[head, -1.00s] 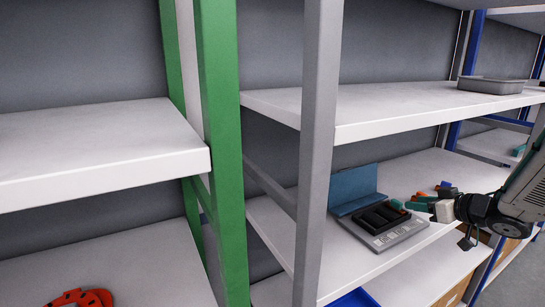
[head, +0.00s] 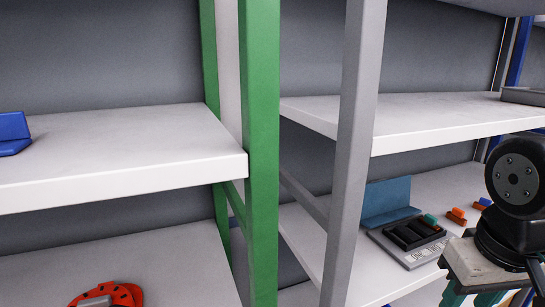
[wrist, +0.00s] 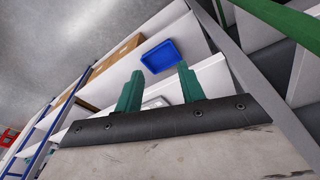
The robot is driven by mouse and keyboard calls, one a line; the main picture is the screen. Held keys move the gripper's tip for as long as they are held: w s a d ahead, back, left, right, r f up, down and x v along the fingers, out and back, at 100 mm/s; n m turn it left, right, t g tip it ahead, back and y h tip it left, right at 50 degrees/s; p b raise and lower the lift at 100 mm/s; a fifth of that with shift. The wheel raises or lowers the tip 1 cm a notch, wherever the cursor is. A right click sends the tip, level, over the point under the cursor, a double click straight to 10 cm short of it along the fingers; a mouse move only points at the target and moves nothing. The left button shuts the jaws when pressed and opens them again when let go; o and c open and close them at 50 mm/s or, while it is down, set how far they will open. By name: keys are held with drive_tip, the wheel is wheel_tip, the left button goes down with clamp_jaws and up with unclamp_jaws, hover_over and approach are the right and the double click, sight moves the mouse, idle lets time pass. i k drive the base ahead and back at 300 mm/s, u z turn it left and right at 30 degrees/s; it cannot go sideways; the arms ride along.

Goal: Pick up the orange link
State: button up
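A small orange piece (head: 456,214), which looks like the orange link, lies on the middle shelf right of a black tray (head: 400,238). A teal piece (head: 430,219) sits at the tray's right end. My gripper (head: 485,298) is at the lower right of the head view, nearer the camera than the orange piece and apart from it. In the wrist view my gripper (wrist: 160,80) has its two green fingers spread, with nothing between them. The orange piece cannot be made out in the wrist view.
A grey post (head: 353,150) and a green post (head: 260,150) stand left of the tray. An upper shelf (head: 430,118) overhangs the orange piece. Orange and blue pieces (head: 482,203) lie farther right. A red-orange spotted object (head: 120,293) is at lower left. A blue bin (wrist: 161,56) shows in the wrist view.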

sight(458, 213)
drive_tip(key=z, duration=1.3)
drive_tip(key=k, duration=1.2)
drive_tip(key=z, duration=0.75)
drive_tip(key=i, duration=0.8)
drive_tip(key=u, duration=0.85)
drive_tip(key=i, duration=0.8)
drive_tip(key=u, duration=0.65)
